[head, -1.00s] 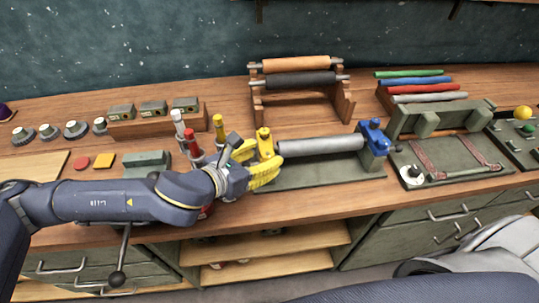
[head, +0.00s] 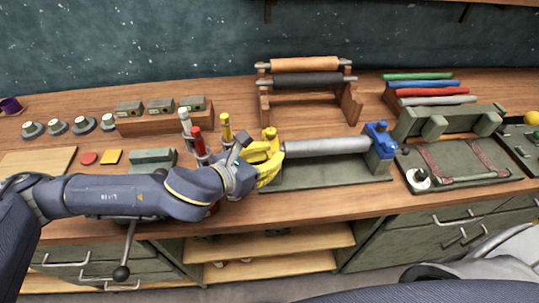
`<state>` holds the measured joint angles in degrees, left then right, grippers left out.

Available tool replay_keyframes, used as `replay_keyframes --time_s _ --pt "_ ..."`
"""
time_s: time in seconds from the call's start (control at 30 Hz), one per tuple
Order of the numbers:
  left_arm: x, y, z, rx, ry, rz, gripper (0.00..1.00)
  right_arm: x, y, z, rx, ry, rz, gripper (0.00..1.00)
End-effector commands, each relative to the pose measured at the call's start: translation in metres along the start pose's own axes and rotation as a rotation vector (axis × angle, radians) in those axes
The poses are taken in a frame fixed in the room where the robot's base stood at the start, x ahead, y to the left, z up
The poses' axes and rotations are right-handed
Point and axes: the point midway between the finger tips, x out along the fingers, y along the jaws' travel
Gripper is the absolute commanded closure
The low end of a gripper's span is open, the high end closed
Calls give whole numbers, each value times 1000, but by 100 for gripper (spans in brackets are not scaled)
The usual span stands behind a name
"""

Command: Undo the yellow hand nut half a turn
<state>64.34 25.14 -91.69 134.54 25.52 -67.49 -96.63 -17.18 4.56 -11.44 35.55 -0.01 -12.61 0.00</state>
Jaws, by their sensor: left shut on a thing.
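The yellow hand nut (head: 269,134) is at the left end of a grey roller (head: 328,146), which lies across a dark green base plate (head: 325,175). Its blue counterpart (head: 379,140) stands at the roller's right end. My left gripper (head: 276,162), with yellow fingers, is shut on the yellow hand nut from the left and front. The fingers and the nut have nearly the same colour and hide much of the grip. My right gripper is not in view.
Red, white and yellow-topped bottles (head: 199,143) stand close behind my left wrist. A wooden rack (head: 352,103) with brown and black rolls stands behind the roller. A green tray fixture (head: 470,175) is at the right. Open shelves are below the bench.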

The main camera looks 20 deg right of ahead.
Motion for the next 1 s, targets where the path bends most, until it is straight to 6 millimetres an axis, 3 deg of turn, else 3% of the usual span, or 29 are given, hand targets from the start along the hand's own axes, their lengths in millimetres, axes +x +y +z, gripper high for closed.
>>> replay_keyframes --time_s 0.37,1.0 --pt "1 -1 0 -6 0 16 100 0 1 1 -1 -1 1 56" --pt "2 -5 0 -102 1 242 100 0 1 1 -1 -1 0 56"
